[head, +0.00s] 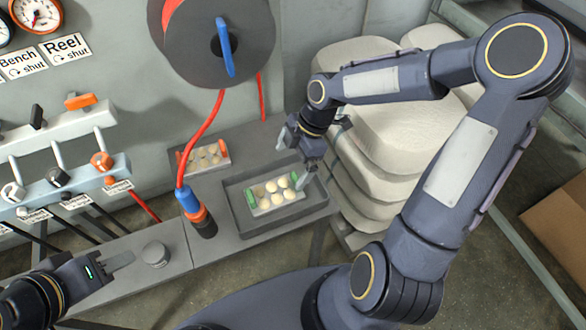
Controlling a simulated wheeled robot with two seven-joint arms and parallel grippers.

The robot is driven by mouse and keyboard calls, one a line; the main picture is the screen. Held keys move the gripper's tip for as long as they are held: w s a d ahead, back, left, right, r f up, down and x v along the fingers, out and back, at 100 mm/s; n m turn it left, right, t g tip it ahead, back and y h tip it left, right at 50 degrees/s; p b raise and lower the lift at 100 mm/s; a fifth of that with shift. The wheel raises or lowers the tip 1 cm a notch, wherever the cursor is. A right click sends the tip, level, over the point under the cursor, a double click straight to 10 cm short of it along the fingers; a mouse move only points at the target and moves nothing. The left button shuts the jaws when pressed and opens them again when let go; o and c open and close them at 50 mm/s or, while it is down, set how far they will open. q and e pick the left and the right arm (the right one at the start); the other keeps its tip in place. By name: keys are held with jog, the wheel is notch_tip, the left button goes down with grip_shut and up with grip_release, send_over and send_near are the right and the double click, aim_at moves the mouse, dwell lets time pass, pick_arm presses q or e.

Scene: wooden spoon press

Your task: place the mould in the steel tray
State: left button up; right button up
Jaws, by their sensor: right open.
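A mould with green handles (273,199) and several round cream-coloured cups lies inside the dark grey steel tray (312,212). It sits between the tray's walls, slightly turned. My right gripper (293,165) is open and empty. Its fingers are over the far right part of the tray, one close to the mould's right green handle; I cannot tell whether it touches. A second mould with orange handles (206,158) lies on the bench behind and left of the tray. My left gripper (122,263) is at the lower left, over the bench edge, away from both moulds; its jaw gap is not clear.
A hose reel (185,18) hangs above, its red hose running to a blue-and-orange nozzle (196,212) left of the tray. A round metal weight (155,254) stands on the bench. Levers (60,160) line the left wall. Stacked white sacks (375,120) stand right of the tray.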

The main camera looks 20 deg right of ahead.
jog(key=shift+s+d+r, duration=0.15)
jog(key=shift+d+r, duration=0.1)
jog(key=shift+r, duration=0.15)
jog(key=s+d+r+m+t, duration=0.1)
jog(key=s+r+m+t, duration=0.2)
jog(key=s+r+m, duration=0.2)
jog(key=s+d+r+m+t, duration=0.2)
jog(key=s+r+m, duration=0.4)
jog(key=s+m, duration=0.5)
jog(key=m, duration=0.4)
jog(key=shift+d+r+t+h, duration=0.2)
jog(key=shift+r+t+h, duration=0.1)
jog(key=shift+t, duration=0.1)
